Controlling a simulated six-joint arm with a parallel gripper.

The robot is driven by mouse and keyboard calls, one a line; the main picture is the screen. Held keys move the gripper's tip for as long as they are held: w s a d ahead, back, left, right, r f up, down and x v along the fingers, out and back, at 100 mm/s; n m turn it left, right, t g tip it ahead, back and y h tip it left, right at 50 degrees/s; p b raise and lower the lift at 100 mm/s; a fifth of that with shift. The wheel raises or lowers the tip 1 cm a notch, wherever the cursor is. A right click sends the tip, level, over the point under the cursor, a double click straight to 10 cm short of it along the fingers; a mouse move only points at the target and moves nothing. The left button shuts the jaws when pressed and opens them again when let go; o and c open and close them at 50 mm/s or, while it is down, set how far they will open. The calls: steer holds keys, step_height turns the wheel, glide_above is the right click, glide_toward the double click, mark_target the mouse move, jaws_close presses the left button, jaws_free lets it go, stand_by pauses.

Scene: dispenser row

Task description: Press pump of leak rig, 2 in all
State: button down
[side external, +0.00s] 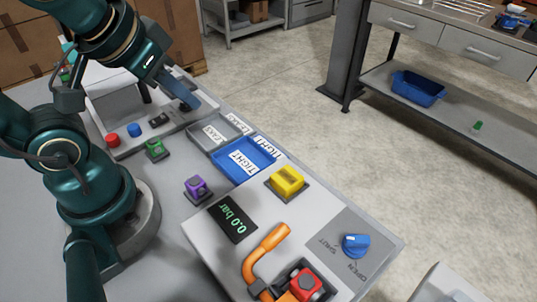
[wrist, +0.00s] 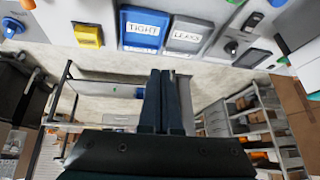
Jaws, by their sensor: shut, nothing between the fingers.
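The leak rig (side external: 205,232) is a light grey panel at the front of the bench in the side view. Its display (side external: 233,218) reads 0.0 bar. I cannot tell which part is the pump. My gripper (side external: 192,103) is shut and empty above the far bench, apart from the rig; its fingers (wrist: 166,75) are together.
A blue tray (side external: 226,169) marked TIGHT and a grey tray (side external: 197,141) marked LEAKS lie between my gripper and the rig. A purple block (side external: 197,189), a green button (side external: 155,149) and a red button (side external: 112,140) stand nearby. Open floor lies beyond the bench.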

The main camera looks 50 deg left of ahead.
steer(key=w+r+m+t+y, duration=0.1)
steer(key=w+m, duration=0.1)
steer(key=w, duration=0.3)
steer(key=m+t+h, duration=0.2)
steer(key=m, duration=0.5)
glide_above(281, 180)
steer(key=f, duration=0.2)
steer(key=shift+r, duration=0.2)
steer(key=shift+f, duration=0.1)
steer(key=shift+f, duration=4.3)
steer(key=shift+f, duration=0.15)
steer(key=shift+f, duration=0.25)
